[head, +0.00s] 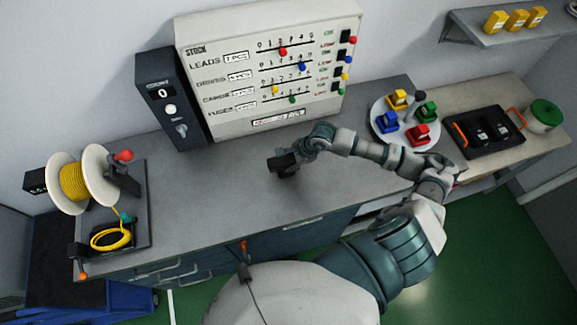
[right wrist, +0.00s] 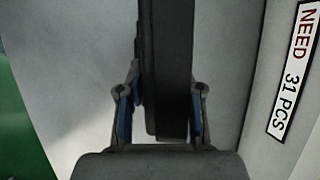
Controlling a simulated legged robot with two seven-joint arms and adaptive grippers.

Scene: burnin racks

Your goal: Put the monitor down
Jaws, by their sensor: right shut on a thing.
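The monitor appears as a small dark block (head: 285,166) over the middle of the grey bench, in front of the stock board. In the right wrist view the dark monitor (right wrist: 167,60) stands between the two fingers and fills the gap. My right gripper (head: 290,157) is shut on it, reaching in from the right; its blue-lined fingers (right wrist: 161,105) show on both sides of the block. I cannot tell whether the monitor touches the bench top. Its screen face does not show. My left gripper is not in view.
The grey bench (head: 225,200) is clear left of my gripper. The stock board (head: 235,70) and a dark counter box (head: 160,97) stand behind. A yellow cable reel (head: 75,182) is at left. A round plate (head: 378,130) with coloured blocks and a black tray (head: 463,145) are at right.

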